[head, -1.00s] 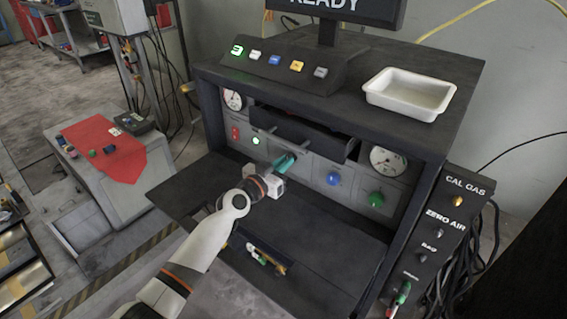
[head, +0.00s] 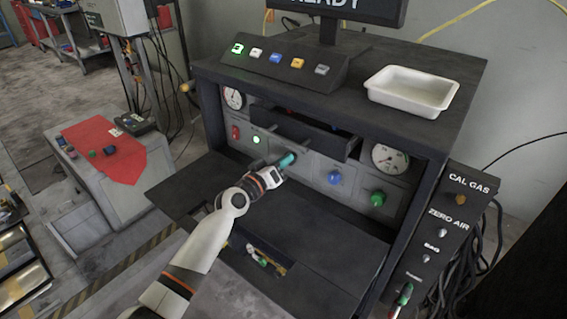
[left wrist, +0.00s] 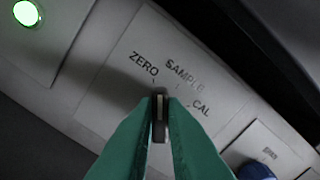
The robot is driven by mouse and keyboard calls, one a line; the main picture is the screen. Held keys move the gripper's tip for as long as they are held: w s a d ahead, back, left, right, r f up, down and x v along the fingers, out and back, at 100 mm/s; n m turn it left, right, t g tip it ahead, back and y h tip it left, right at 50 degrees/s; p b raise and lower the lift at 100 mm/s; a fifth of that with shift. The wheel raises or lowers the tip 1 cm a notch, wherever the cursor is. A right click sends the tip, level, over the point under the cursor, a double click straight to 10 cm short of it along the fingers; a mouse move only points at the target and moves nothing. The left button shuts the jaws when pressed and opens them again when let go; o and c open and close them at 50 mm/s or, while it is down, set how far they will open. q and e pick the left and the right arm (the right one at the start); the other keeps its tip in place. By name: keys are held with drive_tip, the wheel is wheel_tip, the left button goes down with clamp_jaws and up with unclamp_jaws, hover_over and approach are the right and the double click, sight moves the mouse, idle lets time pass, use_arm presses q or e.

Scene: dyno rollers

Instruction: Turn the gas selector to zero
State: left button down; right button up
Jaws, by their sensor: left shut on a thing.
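The gas selector (left wrist: 160,118) is a dark bar-shaped knob with a pale strip, on a grey panel marked ZERO, SAMPLE and CAL. In the left wrist view its upper end lies near the ZERO mark, just below and right of the word; I cannot tell whether it is exactly on the mark. My left gripper (left wrist: 160,110) has teal fingers on either side of the knob and is shut on it. In the head view my left gripper (head: 289,159) reaches the panel front, and its fingers hide the knob. My right gripper is not in view.
A blue knob (head: 334,177) and a green knob (head: 377,198) sit to the right on the panel. A dark drawer-like ledge (head: 300,135) juts out just above the gripper. A flat dark shelf (head: 310,225) extends below. A white tray (head: 411,91) stands on top.

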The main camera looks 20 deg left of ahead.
use_arm(q)
drive_tip(key=shift+a+n, duration=0.1)
drive_tip(key=shift+n, duration=1.1)
drive_tip(key=c, duration=1.5)
unclamp_jaws()
drive_tip(key=shift+f, duration=0.1)
drive_tip(key=v, duration=1.2)
drive_tip(key=shift+b, duration=0.3)
